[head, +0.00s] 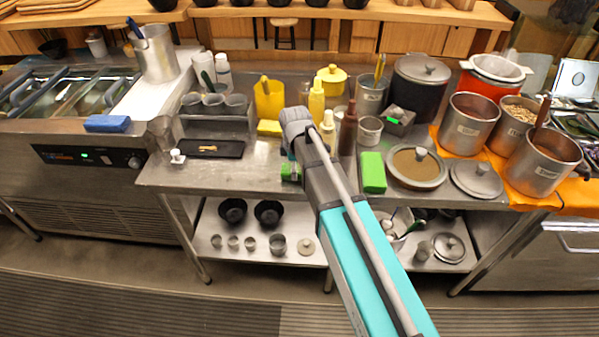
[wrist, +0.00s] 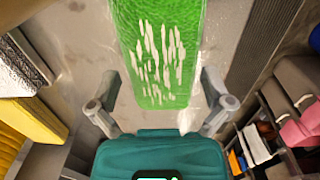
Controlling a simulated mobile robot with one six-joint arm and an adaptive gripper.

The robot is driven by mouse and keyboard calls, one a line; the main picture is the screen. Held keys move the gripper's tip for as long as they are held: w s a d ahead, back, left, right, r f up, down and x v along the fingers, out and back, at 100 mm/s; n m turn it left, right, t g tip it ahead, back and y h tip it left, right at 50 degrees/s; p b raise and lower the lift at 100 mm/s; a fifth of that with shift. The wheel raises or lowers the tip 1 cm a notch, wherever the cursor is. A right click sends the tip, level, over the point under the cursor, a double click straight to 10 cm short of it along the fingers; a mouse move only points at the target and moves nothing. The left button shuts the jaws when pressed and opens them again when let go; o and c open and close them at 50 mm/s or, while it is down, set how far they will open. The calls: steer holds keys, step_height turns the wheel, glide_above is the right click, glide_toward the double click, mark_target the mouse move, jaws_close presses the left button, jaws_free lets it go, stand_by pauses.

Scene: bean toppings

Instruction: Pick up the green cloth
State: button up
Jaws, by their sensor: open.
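The green cloth (wrist: 158,50) fills the upper middle of the wrist view, long and bright green with white streaks. My gripper (wrist: 160,108) is open, with one finger on each side of the cloth's near end and visible gaps. I cannot tell its height above the cloth. In the head view, my arm hides most of the gripper. A bit of green (head: 290,172) shows just left of the arm at the table's front edge. A separate green block (head: 373,172) lies right of the arm; I cannot tell which one the wrist view shows.
A yellow sponge (head: 270,127) and a black tray (head: 208,149) lie left of my arm. Bottles (head: 348,130) stand close behind it. A lidded pan (head: 416,167) and steel pots (head: 468,122) crowd the right. The lower shelf (head: 205,262) holds bowls and cups.

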steer(key=c, duration=1)
steer(key=shift+r, duration=0.2)
steer(key=shift+c, duration=0.2)
step_height(320, 180, up, 2)
steer(key=shift+r+p, duration=0.1)
steer(key=shift+p, duration=1.15)
steer(key=s+d+r+p, duration=0.3)
steer(key=s+r+p, duration=0.7)
steer(key=s, duration=0.3)
steer(key=shift+s+d+r, duration=0.25)
steer(key=shift+d, duration=0.1)
steer(key=o, duration=0.8)
steer(key=shift+c, duration=0.2)
steer(key=c, duration=0.5)
